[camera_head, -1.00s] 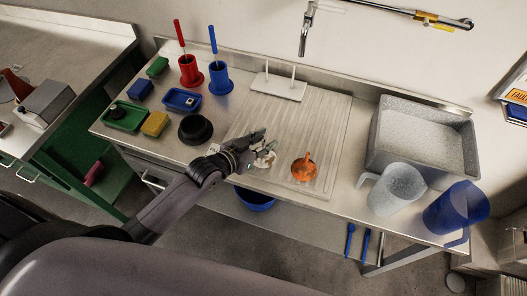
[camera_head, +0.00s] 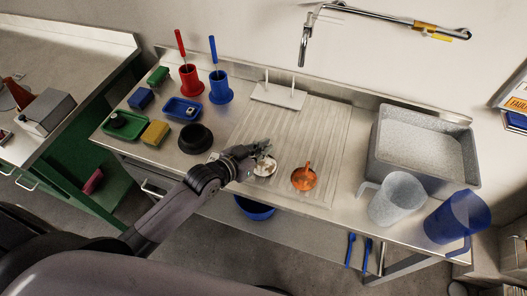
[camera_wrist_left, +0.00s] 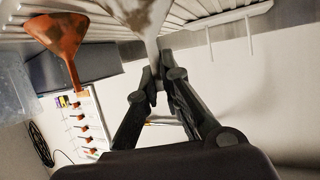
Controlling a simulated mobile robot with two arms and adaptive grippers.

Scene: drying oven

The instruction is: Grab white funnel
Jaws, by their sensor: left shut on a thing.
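The white funnel (camera_head: 264,167) is on the ribbed drainboard near the front of the steel counter in the head view. In the left wrist view the white funnel (camera_wrist_left: 146,14) is at the top middle, its stem running down between my fingers. My left gripper (camera_head: 258,154) reaches in from the left and is shut on the stem; its fingers also show in the wrist view (camera_wrist_left: 156,80). Whether the funnel's rim touches the board cannot be told. My right gripper is not in view.
An orange funnel (camera_head: 304,179) stands close on the right. A white peg rack (camera_head: 278,95) is behind. A black round holder (camera_head: 195,139) is to the left. A grey basin (camera_head: 377,160), a clear jug (camera_head: 392,200) and a blue jug (camera_head: 455,218) are on the right.

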